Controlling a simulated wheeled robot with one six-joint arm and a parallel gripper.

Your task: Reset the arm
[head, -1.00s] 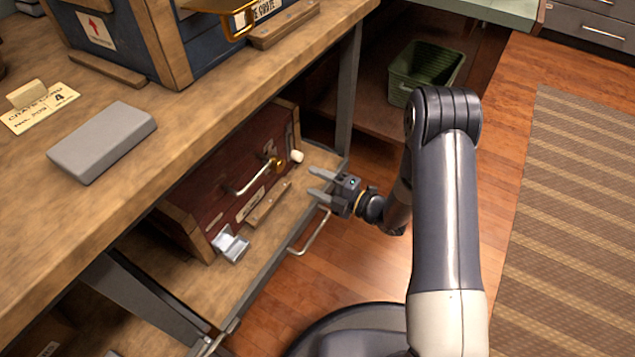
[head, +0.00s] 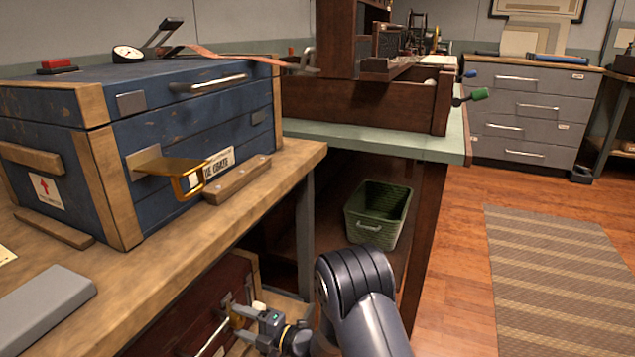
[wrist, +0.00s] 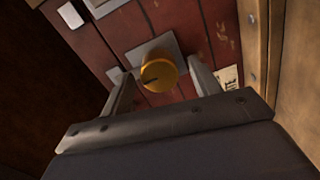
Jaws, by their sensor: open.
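My gripper (head: 238,321) is low in the head view, in front of the dark red wooden crate (head: 196,310) on the shelf under the workbench. In the wrist view my gripper (wrist: 161,84) is open, one finger on each side of a round brass knob (wrist: 158,72) on the red crate front (wrist: 200,25). I cannot tell whether either finger touches the knob. Part of my arm reaches in from the bottom of the head view.
A blue crate (head: 190,140) with a brass latch stands on the wooden workbench (head: 270,195). A grey block (head: 45,305) lies at its near left. A green basket (head: 378,215) sits under the green-topped table (head: 395,143). Floor is free around the striped rug (head: 550,265).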

